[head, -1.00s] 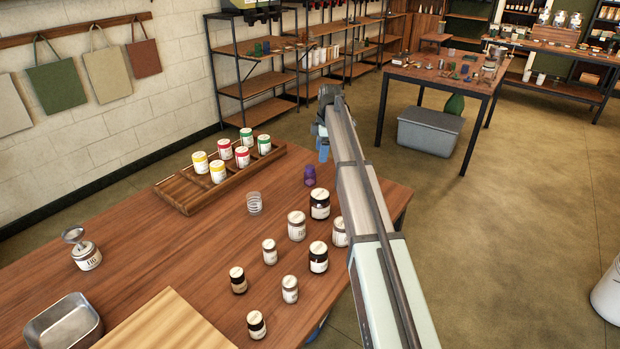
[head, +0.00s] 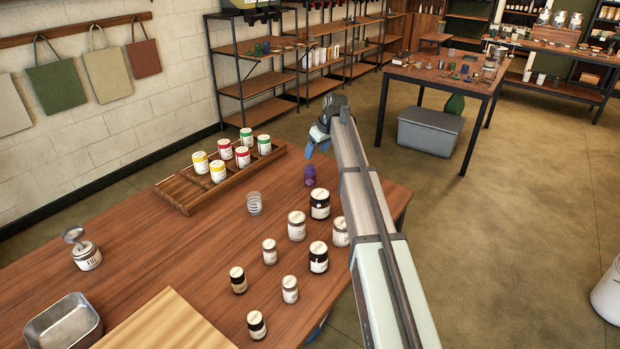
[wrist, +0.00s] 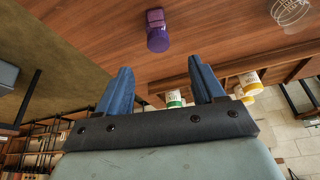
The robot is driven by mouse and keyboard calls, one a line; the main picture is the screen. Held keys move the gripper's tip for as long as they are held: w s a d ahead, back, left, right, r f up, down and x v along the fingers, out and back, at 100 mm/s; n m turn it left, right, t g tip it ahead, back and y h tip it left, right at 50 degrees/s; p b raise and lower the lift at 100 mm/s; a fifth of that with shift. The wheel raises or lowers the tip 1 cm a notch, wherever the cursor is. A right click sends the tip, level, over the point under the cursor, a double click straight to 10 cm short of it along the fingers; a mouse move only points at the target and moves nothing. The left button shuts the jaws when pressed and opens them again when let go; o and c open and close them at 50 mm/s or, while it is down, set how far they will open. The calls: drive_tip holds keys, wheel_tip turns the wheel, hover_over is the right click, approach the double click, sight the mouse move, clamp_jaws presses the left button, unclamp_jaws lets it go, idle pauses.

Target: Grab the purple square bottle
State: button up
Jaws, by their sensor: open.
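The purple bottle (head: 310,175) stands on the wooden table near its far right corner, behind a dark jar. In the wrist view the purple bottle (wrist: 157,32) shows at the top centre, beyond the fingertips, with a squarish part and a rounder part. My gripper (head: 315,145) is above and beyond the bottle in the head view. In the wrist view my gripper (wrist: 158,75) has its two blue fingers apart with nothing between them. The bottle is not touching the fingers.
Several dark and white jars (head: 318,257) stand in front of the bottle. A clear coil-like cup (head: 254,204) is left of it. A wooden rack (head: 185,200) holds jars with coloured labels. The wood (head: 190,245) left of the jars is bare.

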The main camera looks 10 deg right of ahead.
sight(311, 167)
drive_tip(key=x, duration=1.3)
drive_tip(key=shift+d+f, duration=0.15)
drive_tip(key=shift+d, duration=0.1)
drive_tip(key=shift+c, duration=0.5)
drive_tip(key=c, duration=1)
